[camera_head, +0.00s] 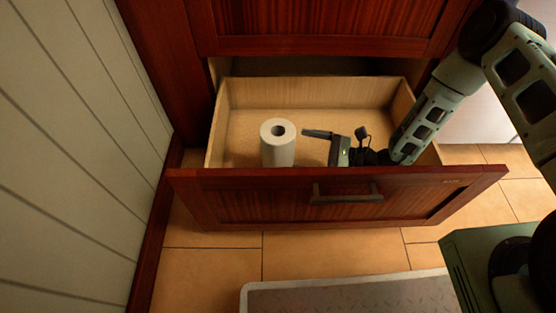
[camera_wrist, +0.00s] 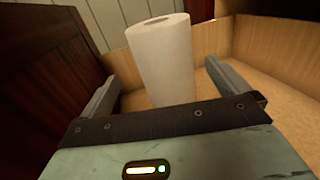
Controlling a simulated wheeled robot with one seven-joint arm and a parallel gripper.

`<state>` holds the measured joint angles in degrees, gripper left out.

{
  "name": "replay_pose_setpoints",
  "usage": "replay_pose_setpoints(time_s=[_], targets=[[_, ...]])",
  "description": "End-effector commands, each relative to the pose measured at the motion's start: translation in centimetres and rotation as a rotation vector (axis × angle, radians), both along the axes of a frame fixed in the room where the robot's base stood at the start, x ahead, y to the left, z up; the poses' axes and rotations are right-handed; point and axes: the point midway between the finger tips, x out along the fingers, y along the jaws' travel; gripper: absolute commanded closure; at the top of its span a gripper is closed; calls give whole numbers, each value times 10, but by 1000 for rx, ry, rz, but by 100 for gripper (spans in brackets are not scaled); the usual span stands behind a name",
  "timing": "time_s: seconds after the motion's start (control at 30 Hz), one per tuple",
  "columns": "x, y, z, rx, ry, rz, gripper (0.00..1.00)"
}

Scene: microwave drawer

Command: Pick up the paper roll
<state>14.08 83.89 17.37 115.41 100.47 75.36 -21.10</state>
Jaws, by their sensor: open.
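The white paper roll (camera_head: 279,146) stands upright inside the open wooden drawer (camera_head: 310,92), left of its middle. My gripper (camera_head: 318,136) reaches over the drawer from the right and is level with the roll, just to its right. The roll's lower end is hidden by the gripper body in the wrist view and by the drawer front in the head view.
The red-brown drawer front (camera_head: 250,203) with its dark handle (camera_head: 346,194) stands between the roll and the tiled floor. The cabinet (camera_head: 320,22) rises behind. A white panelled wall (camera_head: 75,130) is at the left. A grey mat (camera_head: 345,295) lies in front. The drawer's left part is clear.

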Motion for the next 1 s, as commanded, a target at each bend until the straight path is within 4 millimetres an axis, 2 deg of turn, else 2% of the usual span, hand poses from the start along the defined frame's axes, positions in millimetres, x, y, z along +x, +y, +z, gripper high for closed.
replay_pose_setpoints(time_s=[0.1, 0.37, 0.7, 1.0], targets=[[5, 17, -3, 0, -2, 3, 0], [11, 33, -2, 0, -2, 3, 0], [27, 70, 0, 1, -2, 3, 0], [29, 73, 3, 1, 0, 0, 0]])
